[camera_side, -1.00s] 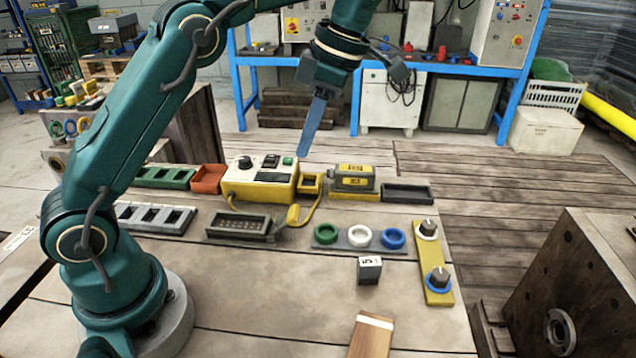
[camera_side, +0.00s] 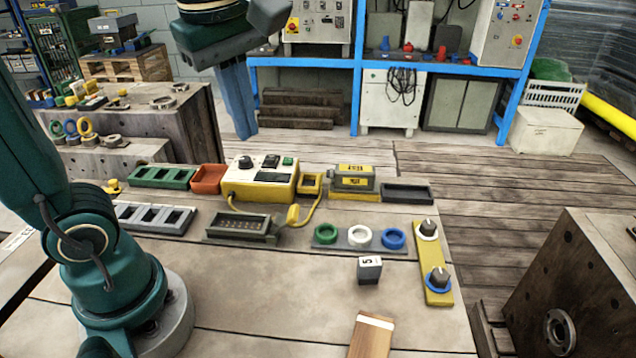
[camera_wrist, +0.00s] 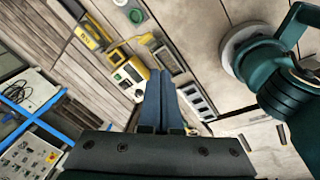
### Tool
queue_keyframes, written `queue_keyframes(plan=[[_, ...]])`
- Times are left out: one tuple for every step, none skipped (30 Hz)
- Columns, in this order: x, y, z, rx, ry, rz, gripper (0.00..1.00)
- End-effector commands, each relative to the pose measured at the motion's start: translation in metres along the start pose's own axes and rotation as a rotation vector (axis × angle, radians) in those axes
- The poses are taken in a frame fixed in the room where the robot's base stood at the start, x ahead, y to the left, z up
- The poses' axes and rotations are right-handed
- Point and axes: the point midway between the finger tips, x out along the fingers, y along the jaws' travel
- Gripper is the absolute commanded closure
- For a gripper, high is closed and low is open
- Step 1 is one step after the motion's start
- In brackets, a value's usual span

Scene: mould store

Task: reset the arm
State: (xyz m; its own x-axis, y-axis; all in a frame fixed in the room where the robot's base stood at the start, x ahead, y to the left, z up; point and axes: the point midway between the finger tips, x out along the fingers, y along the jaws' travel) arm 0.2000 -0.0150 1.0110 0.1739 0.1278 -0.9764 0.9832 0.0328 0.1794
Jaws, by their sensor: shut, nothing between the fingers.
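Part of my arm is out of the side view at the top left.
On the bench stand a yellow control box (camera_side: 260,182), a grey-and-yellow block (camera_side: 355,178), green, white and blue rings (camera_side: 360,237), a small numbered cube (camera_side: 369,270) and a yellow plate with knobs (camera_side: 433,275). Brown blocks (camera_side: 160,125) rise behind left.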

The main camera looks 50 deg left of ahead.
Motion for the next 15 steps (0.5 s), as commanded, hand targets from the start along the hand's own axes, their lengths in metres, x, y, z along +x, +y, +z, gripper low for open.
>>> queue_keyframes(plan=[[0.002, -0.011, 0.002, 0.108, -0.012, 0.036, 1.00], [0.004, -0.016, 0.003, 0.178, -0.016, 0.057, 1.00], [0.008, -0.023, 0.005, 0.275, -0.021, 0.085, 1.00], [0.011, -0.028, 0.007, 0.349, -0.023, 0.107, 1.00], [0.015, -0.032, 0.009, 0.423, -0.023, 0.128, 1.00], [0.020, -0.038, 0.011, 0.525, -0.020, 0.156, 1.00], [0.024, -0.043, 0.013, 0.601, -0.016, 0.176, 1.00], [0.029, -0.046, 0.015, 0.676, -0.012, 0.195, 1.00], [0.035, -0.051, 0.018, 0.777, -0.002, 0.221, 1.00], [0.040, -0.054, 0.020, 0.851, 0.006, 0.239, 1.00], [0.044, -0.057, 0.022, 0.926, 0.015, 0.255, 1.00], [0.051, -0.060, 0.024, 1.020, 0.027, 0.274, 1.00], [0.055, -0.062, 0.026, 1.088, 0.037, 0.286, 1.00], [0.059, -0.064, 0.027, 1.154, 0.048, 0.296, 1.00], [0.065, -0.065, 0.029, 1.234, 0.060, 0.306, 1.00]])
